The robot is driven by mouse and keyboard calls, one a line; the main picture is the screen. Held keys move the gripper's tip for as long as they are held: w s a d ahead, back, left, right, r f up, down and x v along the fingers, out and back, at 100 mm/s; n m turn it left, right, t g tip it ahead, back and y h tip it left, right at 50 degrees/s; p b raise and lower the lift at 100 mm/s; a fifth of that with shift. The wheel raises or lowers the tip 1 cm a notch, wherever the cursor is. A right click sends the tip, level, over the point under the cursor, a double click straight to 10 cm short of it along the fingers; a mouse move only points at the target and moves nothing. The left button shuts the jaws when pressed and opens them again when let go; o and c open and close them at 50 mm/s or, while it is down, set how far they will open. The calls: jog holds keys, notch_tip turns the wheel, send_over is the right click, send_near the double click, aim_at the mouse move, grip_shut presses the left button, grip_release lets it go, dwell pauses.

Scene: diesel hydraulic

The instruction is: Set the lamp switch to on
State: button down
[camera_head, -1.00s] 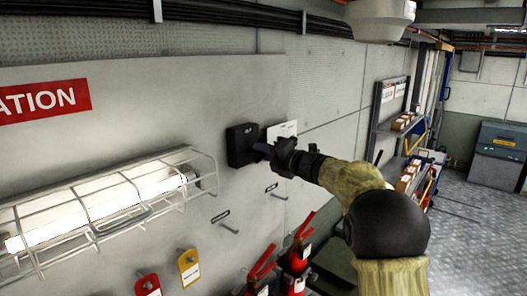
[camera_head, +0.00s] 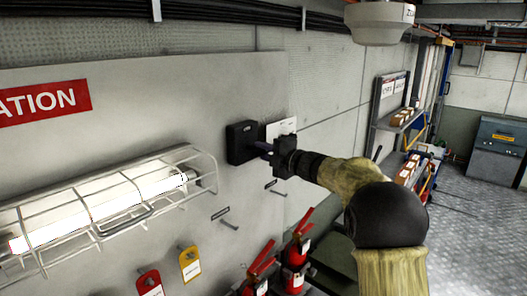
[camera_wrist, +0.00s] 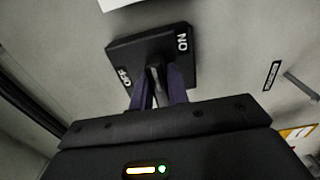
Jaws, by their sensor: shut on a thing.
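The lamp switch is a black box (camera_head: 242,143) on the grey wall panel, right of the caged lamp (camera_head: 110,205). The lamp's tube looks bright white. In the wrist view the switch plate (camera_wrist: 122,52) carries OFF at its left and ON at its right. A small grey lever stands out from the plate between the labels. My gripper (camera_wrist: 158,75) has its purple fingers closed around this lever, which they partly hide. I cannot tell which label the lever leans toward. In the head view my gripper (camera_head: 263,151) reaches the box from the right.
A white label (camera_head: 281,128) is on the panel behind my gripper. Pegs (camera_head: 230,223) and red and yellow tags (camera_head: 190,265) hang below. Red extinguishers (camera_head: 297,251) stand below right. A shelf and a grey cabinet (camera_head: 497,150) are farther right, with open floor before them.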

jog(key=c, duration=1.4)
grip_release()
jog(key=shift+o, duration=0.2)
jog(key=shift+d, duration=0.1)
jog(key=b+v, duration=0.8)
jog(key=v, duration=0.9)
jog(key=shift+s+d+f, duration=0.1)
jog(key=shift+s+d, duration=0.05)
